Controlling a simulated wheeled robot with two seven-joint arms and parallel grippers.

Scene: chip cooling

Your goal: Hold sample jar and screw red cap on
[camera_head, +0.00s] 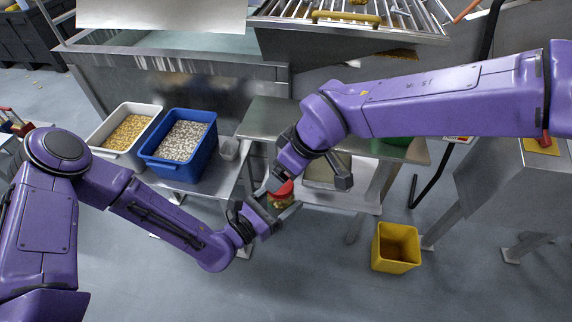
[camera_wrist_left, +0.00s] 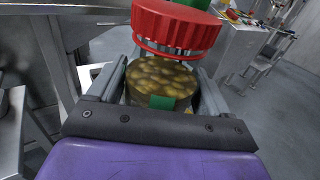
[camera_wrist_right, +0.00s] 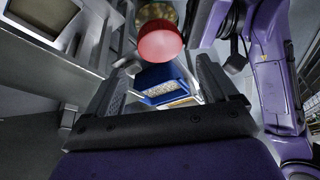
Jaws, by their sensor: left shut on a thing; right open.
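The sample jar (camera_wrist_left: 162,78) is clear, with yellowish chips and a green label. My left gripper (camera_wrist_left: 155,88) is shut on its body, one finger on each side; in the head view it is at lower centre (camera_head: 270,212). The red cap (camera_wrist_left: 176,28) is at the jar's mouth, and I cannot tell how tightly it sits. The cap also shows in the right wrist view (camera_wrist_right: 160,42), with the jar (camera_wrist_right: 158,12) behind it. My right gripper (camera_wrist_right: 160,85) is open and empty, its fingers apart and the cap beyond their tips.
A blue bin (camera_head: 148,150) and a white bin (camera_head: 96,138), both filled with pieces, stand on a metal bench at left. A yellow bin (camera_head: 378,262) stands on the floor at right. Metal table legs stand behind the grippers.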

